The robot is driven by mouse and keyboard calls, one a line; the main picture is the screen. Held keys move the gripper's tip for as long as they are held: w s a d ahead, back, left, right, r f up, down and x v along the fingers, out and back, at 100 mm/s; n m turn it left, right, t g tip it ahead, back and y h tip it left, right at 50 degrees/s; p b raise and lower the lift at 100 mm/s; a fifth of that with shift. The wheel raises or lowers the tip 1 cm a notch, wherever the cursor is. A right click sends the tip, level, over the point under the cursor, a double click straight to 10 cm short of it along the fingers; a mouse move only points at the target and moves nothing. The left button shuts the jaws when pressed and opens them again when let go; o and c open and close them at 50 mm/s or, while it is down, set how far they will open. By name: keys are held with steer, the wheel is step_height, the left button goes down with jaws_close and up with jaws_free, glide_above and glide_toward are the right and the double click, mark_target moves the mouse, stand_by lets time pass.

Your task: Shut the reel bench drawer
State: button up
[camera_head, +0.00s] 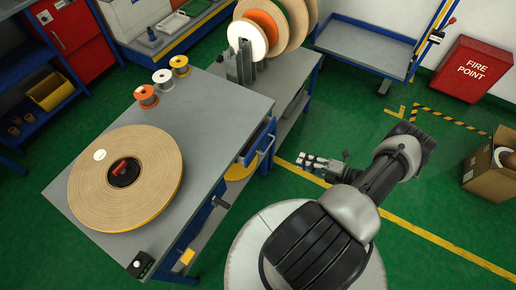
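The reel bench (215,115) has a grey top and a blue frame. Its blue drawer (257,141) is in the bench's right side near the far end. The drawer front stands out past the bench edge, so it looks partly open. A pale bar handle (267,149) is on that front. My gripper (308,161) is to the right of the drawer, above the green floor, apart from the handle and pointing left towards it. The fingers are small and seen at an angle, so I cannot tell how far apart they are. Nothing shows in them.
A large tape reel (140,170) and small spools (163,79) sit on the bench. Upright discs (268,28) stand on a lower grey table behind. A cardboard box (489,181) and a red fire point box (474,69) are at right.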

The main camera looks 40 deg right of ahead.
mark_target(268, 148)
steer(key=b+x, duration=0.1)
steer(key=x, duration=1.6)
steer(key=shift+r+b, duration=0.1)
steer(key=shift+b, duration=0.3)
jaws_close()
